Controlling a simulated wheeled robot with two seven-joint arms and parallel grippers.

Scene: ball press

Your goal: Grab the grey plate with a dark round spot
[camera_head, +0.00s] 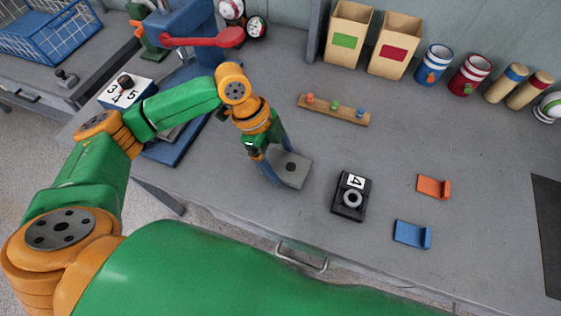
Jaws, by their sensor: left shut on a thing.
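The grey plate (296,174) with a dark round spot is a small flat piece over the grey bench, left of the black block. My left gripper (279,165) reaches down to its left side and is shut on it. The gripper's blue fingers cover part of the plate's left edge. I cannot tell whether the plate touches the bench or is slightly raised. My right gripper is not in view.
A black block (349,203) marked 4 with a grey ring stands right of the plate. Orange (431,187) and blue (408,234) brackets lie farther right. A wooden strip with pegs (345,115) lies behind. The blue press with a red lever (215,38) stands back left.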

